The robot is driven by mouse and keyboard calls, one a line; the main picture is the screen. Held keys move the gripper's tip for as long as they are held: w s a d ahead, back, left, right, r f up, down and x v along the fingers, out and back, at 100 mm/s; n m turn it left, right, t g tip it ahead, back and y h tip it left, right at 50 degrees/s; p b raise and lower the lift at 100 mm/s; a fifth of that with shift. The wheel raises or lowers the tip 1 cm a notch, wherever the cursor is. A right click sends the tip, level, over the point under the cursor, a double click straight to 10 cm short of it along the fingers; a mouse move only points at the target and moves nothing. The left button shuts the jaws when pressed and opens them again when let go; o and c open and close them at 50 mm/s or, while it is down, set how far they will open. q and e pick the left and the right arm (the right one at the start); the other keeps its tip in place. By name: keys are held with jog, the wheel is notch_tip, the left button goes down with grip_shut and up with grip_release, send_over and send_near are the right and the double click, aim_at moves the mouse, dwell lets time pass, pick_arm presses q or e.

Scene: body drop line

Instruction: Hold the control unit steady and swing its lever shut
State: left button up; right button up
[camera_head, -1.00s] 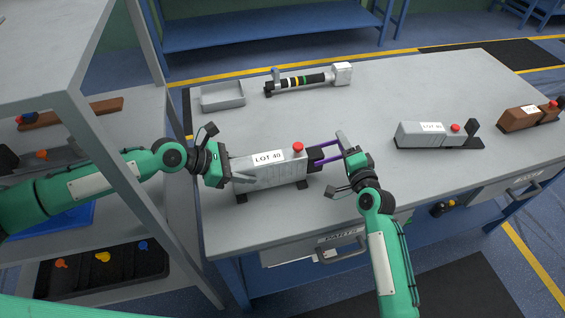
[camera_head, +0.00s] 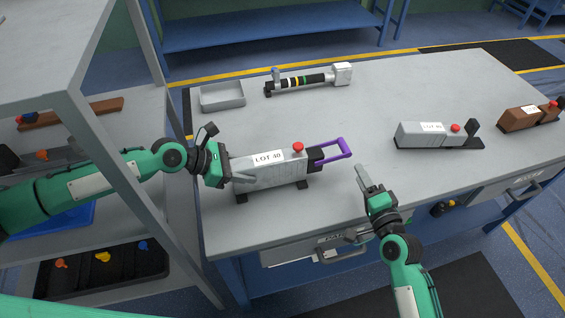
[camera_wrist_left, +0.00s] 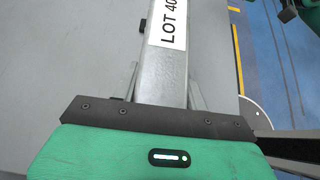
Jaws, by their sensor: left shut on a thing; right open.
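My left gripper (camera_head: 236,168) is shut on the unit's left end. The left wrist view shows the unit's grey body (camera_wrist_left: 169,75) between the fingers. My right gripper (camera_head: 354,204) is open and empty, apart from the lever, over the table's front edge.
Another grey LOT 40 unit (camera_head: 418,136) and a brown unit (camera_head: 520,119) stand on the right. A grey tray (camera_head: 222,101) and a banded tool (camera_head: 305,81) lie at the back. A shelf rack (camera_head: 140,150) stands on the left. The table middle is clear.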

pick_arm(q)
jog(key=shift+s+a+f, duration=0.1)
jog(key=shift+s+f, duration=0.05)
jog(key=shift+f, duration=0.2)
jog(key=o, duration=1.1)
jog(key=shift+o, duration=1.1)
jog(key=shift+r, duration=0.1)
pick_arm(e)
jog(key=shift+f, duration=0.1)
pick_arm(q)
jog(key=shift+r, duration=0.15)
jog(key=v, duration=1.1)
jog(key=shift+a+r, duration=0.2)
jog(key=shift+a, duration=0.15)
